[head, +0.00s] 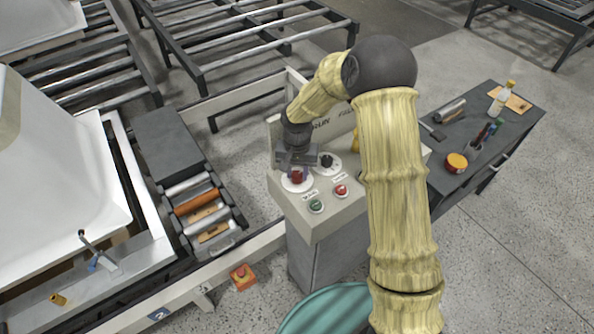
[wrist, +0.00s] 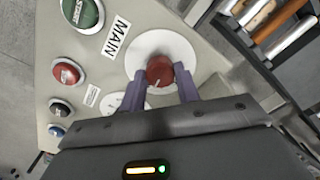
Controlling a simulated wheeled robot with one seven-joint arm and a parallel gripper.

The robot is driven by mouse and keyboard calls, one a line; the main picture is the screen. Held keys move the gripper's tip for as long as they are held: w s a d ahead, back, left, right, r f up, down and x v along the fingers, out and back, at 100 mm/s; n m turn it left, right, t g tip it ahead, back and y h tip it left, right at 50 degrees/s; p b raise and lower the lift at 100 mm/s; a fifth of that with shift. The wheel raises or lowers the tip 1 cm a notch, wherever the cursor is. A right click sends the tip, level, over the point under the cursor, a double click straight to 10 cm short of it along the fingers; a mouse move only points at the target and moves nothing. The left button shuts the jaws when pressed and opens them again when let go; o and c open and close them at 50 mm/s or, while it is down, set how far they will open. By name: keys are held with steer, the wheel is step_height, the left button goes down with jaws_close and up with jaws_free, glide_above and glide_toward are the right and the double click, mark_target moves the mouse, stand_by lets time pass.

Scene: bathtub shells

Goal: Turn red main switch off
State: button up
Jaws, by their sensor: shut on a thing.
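The red main switch (head: 297,176) is a round knob on a white disc at the left of the grey control panel (head: 330,222). In the wrist view the red main switch (wrist: 159,69) sits between my two purple fingertips, beside the label MAIN (wrist: 116,37). A short pale mark shows on the knob near the fingers. My gripper (head: 297,168), also in the wrist view (wrist: 160,88), is shut on the knob from above. The fingers hide part of the white disc.
A black knob (head: 326,160), a green button (head: 315,206) and a red button (head: 341,190) are close by on the panel. A dark side table (head: 478,150) with bottles and tools stands right.

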steer(key=n, duration=0.4)
steer(key=shift+w+r, duration=0.1)
steer(key=n+p, duration=0.1)
steer(key=n, duration=0.2)
steer(key=shift+n, duration=0.4)
steer(key=n+p, duration=0.1)
steer(key=n, duration=0.3)
steer(key=shift+n, duration=0.3)
steer(key=shift+w+n+p, duration=0.1)
steer(key=shift+n+p, duration=0.4)
steer(key=shift+n, duration=1.4)
steer(key=shift+a, duration=0.1)
steer(key=o, duration=1)
